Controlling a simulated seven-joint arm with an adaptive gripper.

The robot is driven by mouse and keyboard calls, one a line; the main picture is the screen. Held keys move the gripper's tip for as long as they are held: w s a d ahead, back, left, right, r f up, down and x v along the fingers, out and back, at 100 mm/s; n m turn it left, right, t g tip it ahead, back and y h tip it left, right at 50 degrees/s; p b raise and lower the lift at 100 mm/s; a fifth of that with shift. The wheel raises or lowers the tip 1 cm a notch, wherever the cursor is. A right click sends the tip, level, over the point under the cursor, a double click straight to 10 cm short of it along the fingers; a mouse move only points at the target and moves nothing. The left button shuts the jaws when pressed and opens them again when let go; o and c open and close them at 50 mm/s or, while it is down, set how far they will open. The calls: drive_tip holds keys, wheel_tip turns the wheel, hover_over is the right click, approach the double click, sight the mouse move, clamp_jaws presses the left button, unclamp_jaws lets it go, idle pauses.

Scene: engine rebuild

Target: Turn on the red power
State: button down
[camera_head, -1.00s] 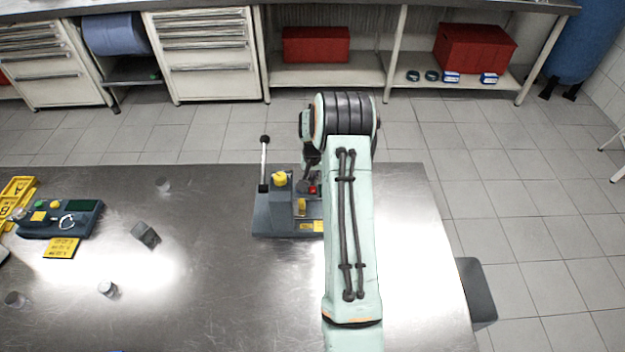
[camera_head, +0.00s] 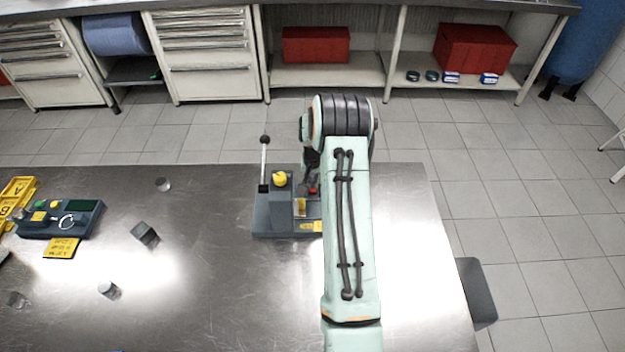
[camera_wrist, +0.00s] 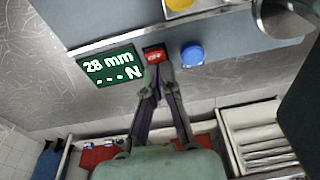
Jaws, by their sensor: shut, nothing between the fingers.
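The red power switch (camera_wrist: 154,56) is a small red block with pale marking, on the grey machine's panel between a green display (camera_wrist: 108,67) and a round blue button (camera_wrist: 192,54). In the head view the red switch (camera_head: 312,191) shows small on the grey machine (camera_head: 282,212), just left of my arm. My gripper (camera_wrist: 160,70) is shut and empty, its fingertips at the switch's lower edge in the wrist view. I cannot tell whether they touch it. The display reads "28 mm" with "... N" below. In the head view my arm hides the machine's right part.
The machine has an upright black-knobbed lever (camera_head: 264,160) and a yellow knob (camera_head: 279,179). On the metal table (camera_head: 215,290) several small metal parts and a second grey device (camera_head: 60,218) with yellow plates lie to the left. The table's middle is mostly clear.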

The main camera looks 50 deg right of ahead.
drive_tip(key=shift+s+a, duration=0.45)
drive_tip(key=shift+a, duration=0.05)
wheel_tip(320, 180, up, 14)
drive_tip(key=s+a, duration=0.1)
drive_tip(key=shift+s+a, duration=0.35)
drive_tip(key=shift+f, duration=0.1)
drive_tip(key=shift+w+d, duration=0.5)
drive_tip(key=shift+d, duration=0.05)
drive_tip(key=f, duration=0.4)
drive_tip(key=w+d+f, duration=0.1)
drive_tip(key=f, duration=0.8)
drive_tip(key=shift+w+d+f, duration=0.25)
drive_tip(key=shift+w+d, duration=0.1)
drive_tip(key=shift+w, duration=0.05)
